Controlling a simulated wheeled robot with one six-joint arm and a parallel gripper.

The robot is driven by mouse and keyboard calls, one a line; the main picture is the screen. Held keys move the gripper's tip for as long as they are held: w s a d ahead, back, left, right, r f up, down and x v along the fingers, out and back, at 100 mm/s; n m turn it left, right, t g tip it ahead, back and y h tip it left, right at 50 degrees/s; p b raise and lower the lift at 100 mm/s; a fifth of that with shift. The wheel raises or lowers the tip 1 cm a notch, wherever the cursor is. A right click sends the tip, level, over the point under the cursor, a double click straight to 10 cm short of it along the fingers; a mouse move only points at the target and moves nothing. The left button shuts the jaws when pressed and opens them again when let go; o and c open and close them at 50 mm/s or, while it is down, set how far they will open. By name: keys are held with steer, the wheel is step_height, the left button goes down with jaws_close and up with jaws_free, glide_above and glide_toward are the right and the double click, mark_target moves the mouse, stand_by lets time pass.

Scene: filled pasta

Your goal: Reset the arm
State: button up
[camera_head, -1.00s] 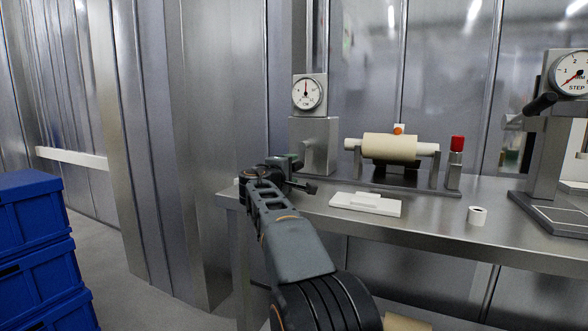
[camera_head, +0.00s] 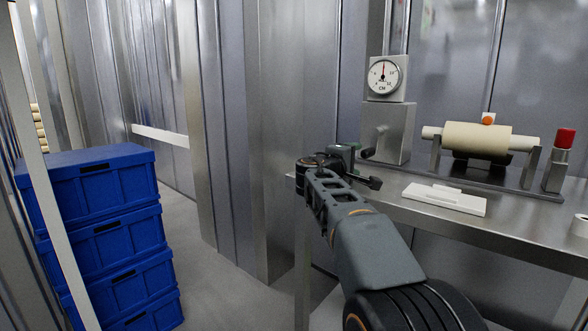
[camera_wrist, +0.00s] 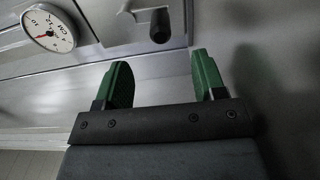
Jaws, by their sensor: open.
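My gripper (camera_wrist: 158,85) is open and empty in the wrist view, its two green fingers apart with only the metal wall and bench machine behind them. In the head view my gripper (camera_head: 358,166) is at the far end of my arm, over the left end of the steel bench (camera_head: 480,222), in front of the dial gauge machine (camera_head: 388,130). The fingertips are small and partly hidden by the wrist there. The gauge dial (camera_wrist: 48,28) also shows at the upper left of the wrist view.
A stack of blue crates (camera_head: 105,235) stands on the floor at left. A cream roller (camera_head: 477,140), a red-topped post (camera_head: 560,150), a white block (camera_head: 445,199) and a white roll (camera_head: 580,226) are on the bench. Open floor (camera_head: 225,290) lies between crates and bench.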

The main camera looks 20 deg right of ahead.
steer(key=r+p, duration=0.1)
steer(key=p, duration=0.1)
steer(key=s+a+r+y+p, duration=0.1)
steer(key=p, duration=0.1)
steer(key=s+a+r+y+p, duration=0.1)
steer(key=p, duration=0.2)
steer(key=shift+m, duration=0.3)
steer(key=s+a+r+m+g+y+p, duration=0.2)
steer(key=s+a+r+y+p, duration=0.2)
steer(key=p, duration=1.3)
steer(key=s+a+r+m+g+y+p, duration=0.2)
steer(key=s+a+y+p, duration=0.8)
steer(key=s+a+p, duration=0.7)
steer(key=shift+s+a+r+m+g+p, duration=0.3)
steer(key=shift+r+m+g+p, duration=0.15)
steer(key=shift+r+p, duration=0.4)
steer(key=shift+r, duration=0.15)
